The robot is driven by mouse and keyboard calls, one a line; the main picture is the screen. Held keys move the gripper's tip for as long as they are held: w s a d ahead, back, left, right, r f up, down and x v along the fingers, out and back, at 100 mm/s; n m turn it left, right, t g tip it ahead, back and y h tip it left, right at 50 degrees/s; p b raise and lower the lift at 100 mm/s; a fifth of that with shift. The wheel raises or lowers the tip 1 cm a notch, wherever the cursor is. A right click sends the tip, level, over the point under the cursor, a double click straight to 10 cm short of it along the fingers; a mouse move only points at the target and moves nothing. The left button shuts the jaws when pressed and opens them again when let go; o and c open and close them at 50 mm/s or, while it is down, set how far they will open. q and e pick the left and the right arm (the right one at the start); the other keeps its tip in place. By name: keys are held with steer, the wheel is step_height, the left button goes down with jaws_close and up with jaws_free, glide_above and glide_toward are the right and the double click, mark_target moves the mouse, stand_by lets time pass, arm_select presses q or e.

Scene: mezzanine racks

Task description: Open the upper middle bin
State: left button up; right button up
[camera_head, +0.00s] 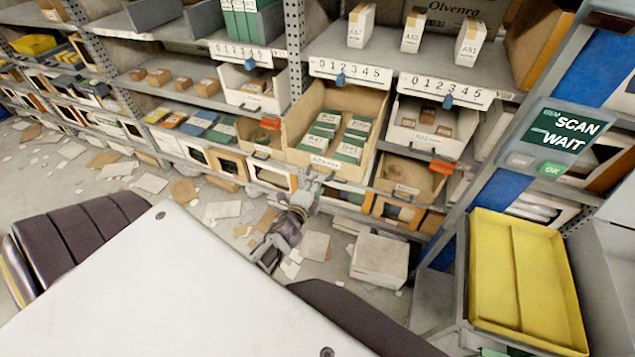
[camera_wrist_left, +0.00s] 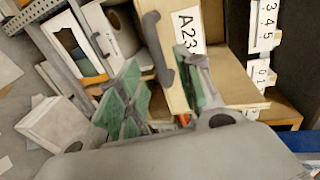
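The upper middle bin (camera_head: 286,133) is a tan, open-topped box in the middle rack bay. It juts out beyond its neighbours and holds several green-and-white cartons. Its front carries a white label and a dark handle; in the left wrist view the label on the bin front (camera_wrist_left: 178,70) reads A23 and the handle (camera_wrist_left: 156,45) stands near the fingers. My left gripper (camera_head: 312,183) is just below and in front of this bin's front. In the wrist view my left gripper (camera_wrist_left: 165,95) has its green-padded fingers apart, with the handle's end near the gap; contact cannot be told. My right gripper is not in view.
Beside it are a left bin (camera_head: 257,137) and a right bin (camera_head: 432,128) with small brown boxes. Lower bins (camera_head: 407,180) sit beneath. A yellow tray (camera_head: 515,270) and a scan screen (camera_head: 565,132) are at right. A pale box (camera_head: 380,258) and scattered papers lie on the floor.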

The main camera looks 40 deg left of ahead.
arm_select(q)
steer(key=v, duration=0.6)
steer(key=shift+s, duration=0.35)
steer(key=shift+r+n, duration=0.1)
steer(key=shift+n, duration=0.2)
stand_by(0.5)
steer(key=s+d+f+n+g+h, duration=0.15)
steer(key=s+f+n, duration=0.35)
steer(key=f, duration=0.6)
steer(key=s+d+f+n+g, duration=0.25)
steer(key=s+f, duration=0.45)
steer(key=f, duration=0.4)
steer(key=s+d+f+n+g+h, duration=0.1)
steer(key=s+d+f+n+g, duration=0.3)
steer(key=f, duration=0.7)
steer(key=s+d+f+g+h, duration=0.1)
steer(key=s+f+g, duration=0.1)
steer(key=s+f, duration=0.65)
steer(key=s+f+n+g, duration=0.1)
steer(key=s+f+g, duration=0.25)
steer(key=s, duration=0.95)
steer(key=s+d+f+g+h, duration=0.1)
steer(key=s+f+g, duration=0.1)
steer(key=s+f, duration=0.7)
steer(key=w+a+r+t, duration=0.1)
steer(key=w, duration=0.7)
steer(key=shift+w+a+r+y, duration=0.2)
steer(key=shift+a+r+y, duration=0.1)
steer(key=shift+a+y, duration=0.1)
